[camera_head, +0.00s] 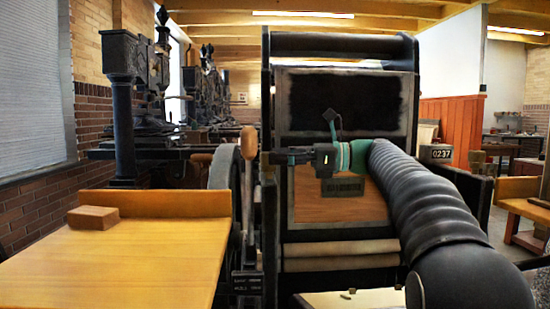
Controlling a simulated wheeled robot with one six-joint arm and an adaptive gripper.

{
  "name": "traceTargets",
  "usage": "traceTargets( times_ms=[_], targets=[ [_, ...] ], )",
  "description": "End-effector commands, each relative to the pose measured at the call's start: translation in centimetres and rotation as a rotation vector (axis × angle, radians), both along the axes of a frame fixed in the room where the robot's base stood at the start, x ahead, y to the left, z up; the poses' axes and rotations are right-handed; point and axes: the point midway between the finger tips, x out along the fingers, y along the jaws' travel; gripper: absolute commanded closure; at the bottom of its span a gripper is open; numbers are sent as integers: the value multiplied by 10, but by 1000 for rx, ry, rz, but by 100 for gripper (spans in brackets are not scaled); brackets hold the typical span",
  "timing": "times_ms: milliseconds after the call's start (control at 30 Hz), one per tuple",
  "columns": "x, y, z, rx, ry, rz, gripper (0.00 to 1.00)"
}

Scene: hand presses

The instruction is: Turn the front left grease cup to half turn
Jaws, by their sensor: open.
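My gripper (290,157) is open and reaches left across the front of the black press frame (266,110). Its fingertips are close to the frame's left upright in the picture; I cannot tell whether they touch it. I cannot make out the front left grease cup; it may be too small or hidden by the gripper and frame. A brown wooden handle (249,142) stands just left of the fingertips, apart from them as far as I can tell.
A yellow wooden table (120,265) with a brown block (93,217) fills the lower left. A grey wheel (224,168) stands beside the handle. More black presses (125,80) stand behind at left.

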Motion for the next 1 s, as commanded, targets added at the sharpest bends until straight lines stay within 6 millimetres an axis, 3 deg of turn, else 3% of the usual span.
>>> traceTargets(
  times_ms=[133, 433, 467, 700, 1000],
  targets=[
    [1, 10, 0, 0, 0, 1, 33],
    [2, 12, 0, 0, 0, 0, 33],
    [2, 12, 0, 0, 0, 0, 36],
    [2, 12, 0, 0, 0, 0, 93],
    [0, 12, 0, 0, 0, -29, 94]
  ],
)
